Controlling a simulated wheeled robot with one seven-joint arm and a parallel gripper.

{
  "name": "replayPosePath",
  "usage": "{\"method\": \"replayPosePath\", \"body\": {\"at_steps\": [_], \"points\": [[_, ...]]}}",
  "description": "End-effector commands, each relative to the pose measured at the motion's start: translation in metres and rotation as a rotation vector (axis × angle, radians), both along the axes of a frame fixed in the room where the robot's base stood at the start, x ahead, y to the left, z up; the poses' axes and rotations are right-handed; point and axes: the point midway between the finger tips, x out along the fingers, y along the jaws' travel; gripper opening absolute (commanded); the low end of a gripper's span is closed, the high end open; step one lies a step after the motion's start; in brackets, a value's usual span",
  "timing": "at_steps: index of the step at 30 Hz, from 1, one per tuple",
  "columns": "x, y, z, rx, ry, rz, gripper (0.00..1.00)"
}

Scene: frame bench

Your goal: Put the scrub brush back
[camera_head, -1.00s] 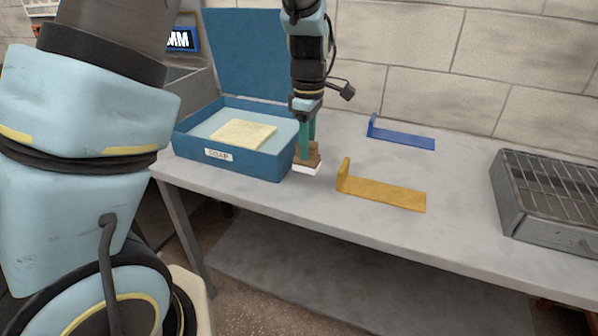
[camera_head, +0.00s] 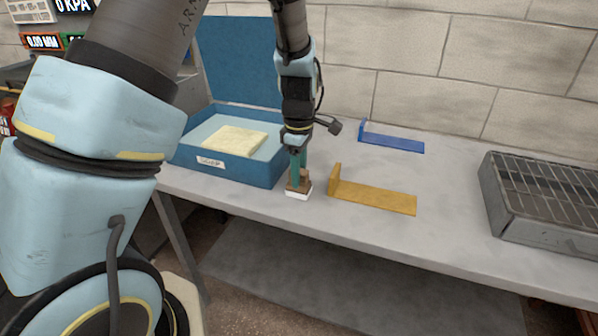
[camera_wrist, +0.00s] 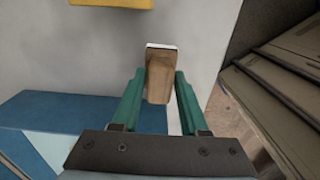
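The scrub brush (camera_head: 300,186) has a brown wooden body and a white underside. It is between the green fingers of my gripper (camera_head: 298,168), at the table's front edge in the head view. Whether the white underside touches the table is hard to tell. A yellow L-shaped holder (camera_head: 375,197) lies just right of the brush, and a blue one (camera_head: 392,138) lies farther back.
A blue open-lidded box (camera_head: 262,172) labelled SOAP, with a pale yellow block (camera_head: 235,141) inside, stands left of my gripper. A grey metal grill rack (camera_head: 545,205) stands at the right. The grey table (camera_head: 440,200) is clear between the holders and rack.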

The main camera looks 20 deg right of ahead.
Motion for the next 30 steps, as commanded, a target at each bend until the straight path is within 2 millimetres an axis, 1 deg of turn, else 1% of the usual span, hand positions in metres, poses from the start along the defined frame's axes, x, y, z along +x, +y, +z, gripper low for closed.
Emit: {"method": "replayPosePath", "body": {"at_steps": [1, 5, 12, 16, 20, 27, 30], "points": [[0.0, 0.0, 0.0, 0.0, 0.0, 0.0, 0.5], [0.0, 0.0, 0.0, 0.0, 0.0, 0.0, 0.65], [0.0, 0.0, 0.001, 0.0, 0.0, 0.0, 0.65], [0.001, -0.001, 0.009, -0.003, -0.003, -0.001, 0.65], [0.001, -0.001, 0.029, -0.005, -0.004, -0.001, 0.65], [0.001, -0.001, 0.081, -0.005, -0.004, -0.002, 0.65], [0.0, -0.001, 0.099, -0.004, -0.003, -0.002, 0.65]]}}
